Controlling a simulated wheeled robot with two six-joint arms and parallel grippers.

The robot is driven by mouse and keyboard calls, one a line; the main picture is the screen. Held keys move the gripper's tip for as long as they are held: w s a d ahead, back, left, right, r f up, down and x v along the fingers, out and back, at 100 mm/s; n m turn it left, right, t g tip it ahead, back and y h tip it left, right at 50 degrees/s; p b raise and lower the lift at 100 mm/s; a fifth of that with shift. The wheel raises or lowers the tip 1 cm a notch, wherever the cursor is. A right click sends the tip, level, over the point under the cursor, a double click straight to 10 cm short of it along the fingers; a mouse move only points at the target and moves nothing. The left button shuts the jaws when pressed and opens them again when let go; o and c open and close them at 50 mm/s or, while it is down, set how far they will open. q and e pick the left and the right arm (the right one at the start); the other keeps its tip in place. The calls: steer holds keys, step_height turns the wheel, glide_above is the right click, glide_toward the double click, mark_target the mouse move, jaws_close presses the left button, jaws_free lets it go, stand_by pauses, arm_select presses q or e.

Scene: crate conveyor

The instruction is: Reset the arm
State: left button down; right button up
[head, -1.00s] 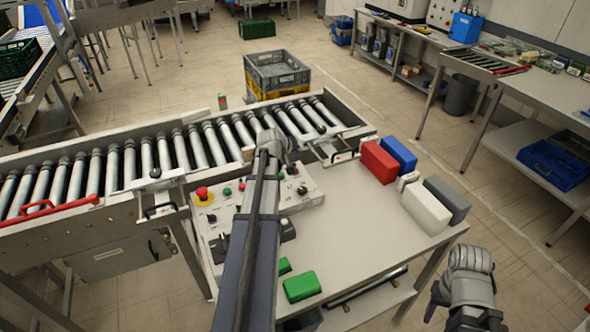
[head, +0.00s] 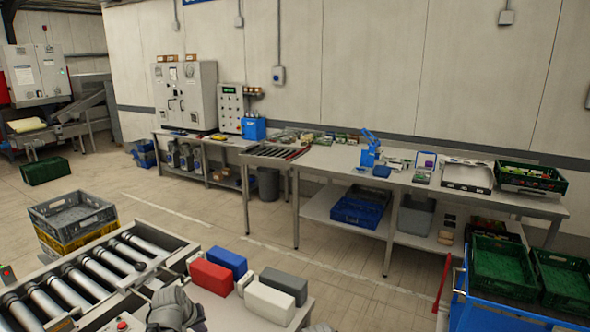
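In the head view my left gripper (head: 178,310) shows at the bottom left as a grey wrist and hand over the bench, just in front of the red block; its fingers are not clear. Only a small grey piece of what appears to be my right gripper (head: 320,328) shows at the bottom edge, right of the white block. A red block (head: 212,276), a blue block (head: 229,263), a white block (head: 270,302) and a dark grey block (head: 284,285) stand on the bench. No gripper is seen touching a block.
The roller conveyor (head: 75,283) lies at the left, with stacked grey and yellow crates (head: 73,220) behind it. A long workbench (head: 400,180) runs along the wall. A blue cart (head: 500,312) with green crates (head: 503,268) stands at the bottom right. Open floor lies between.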

arm_select(q)
steer(key=s+d+m+g, duration=0.1)
steer(key=s+d, duration=0.2)
steer(key=d, duration=0.1)
steer(key=s+d+f+m+g, duration=0.1)
steer(key=s+d+m, duration=0.1)
steer(key=d, duration=0.3)
steer(key=s+d+m+g, duration=0.1)
steer(key=s+d, duration=0.3)
steer(key=d, duration=0.1)
steer(key=shift+d+f+m, duration=0.2)
steer(key=shift+f+m, duration=0.2)
steer(key=s+d+m+g+y, duration=0.2)
steer(key=s+d+m, duration=0.2)
steer(key=s+d, duration=0.3)
steer(key=s, duration=0.3)
steer(key=shift+d+g, duration=0.15)
steer(key=shift+g, duration=0.15)
